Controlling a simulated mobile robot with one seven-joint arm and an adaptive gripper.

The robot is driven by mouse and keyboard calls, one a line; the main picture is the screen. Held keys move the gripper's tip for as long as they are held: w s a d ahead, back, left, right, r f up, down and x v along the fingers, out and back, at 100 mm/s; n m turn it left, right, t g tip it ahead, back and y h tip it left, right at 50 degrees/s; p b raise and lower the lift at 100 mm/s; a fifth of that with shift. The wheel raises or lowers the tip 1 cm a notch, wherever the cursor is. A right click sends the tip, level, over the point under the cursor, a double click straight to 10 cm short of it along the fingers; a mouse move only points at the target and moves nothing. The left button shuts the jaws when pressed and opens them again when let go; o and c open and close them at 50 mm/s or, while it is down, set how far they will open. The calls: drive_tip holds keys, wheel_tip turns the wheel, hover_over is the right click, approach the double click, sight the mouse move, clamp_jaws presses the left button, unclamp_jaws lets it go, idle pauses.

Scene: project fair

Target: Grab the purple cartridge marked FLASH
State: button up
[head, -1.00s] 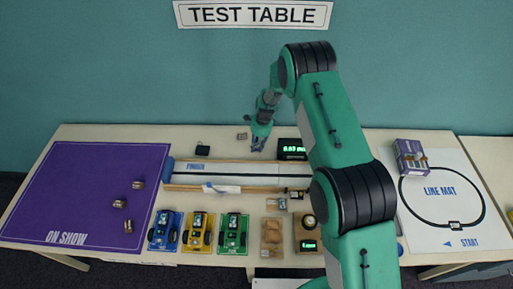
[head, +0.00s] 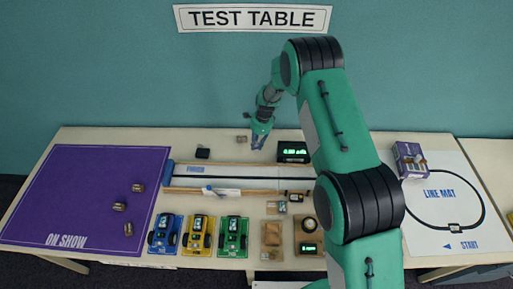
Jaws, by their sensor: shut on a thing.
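My gripper (head: 258,143) is at the back middle of the table, behind the wooden-edged track, left of a black box with a green display. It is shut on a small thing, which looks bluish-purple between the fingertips. The fingers hide most of it, and I cannot read any marking or confirm that it is the FLASH cartridge. A purple and white box (head: 410,158) stands at the right, on the line mat's back left corner, with small things at its front.
The display box (head: 292,151) is close right of my gripper; a small brownish block (head: 242,139) is close left. The track (head: 235,179) lies in front. Blue, yellow and green model cars (head: 200,234) stand at the front. The purple mat (head: 80,195) has clear room.

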drive_tip(key=s+d, duration=0.1)
drive_tip(key=s, duration=0.4)
drive_tip(key=s+d, duration=0.1)
drive_tip(key=s, duration=0.4)
drive_tip(key=s+d+r, duration=0.1)
drive_tip(key=s+d, duration=0.1)
drive_tip(key=s, duration=0.3)
drive_tip(key=shift+s+d+p, duration=0.1)
drive_tip(key=shift+p, duration=0.2)
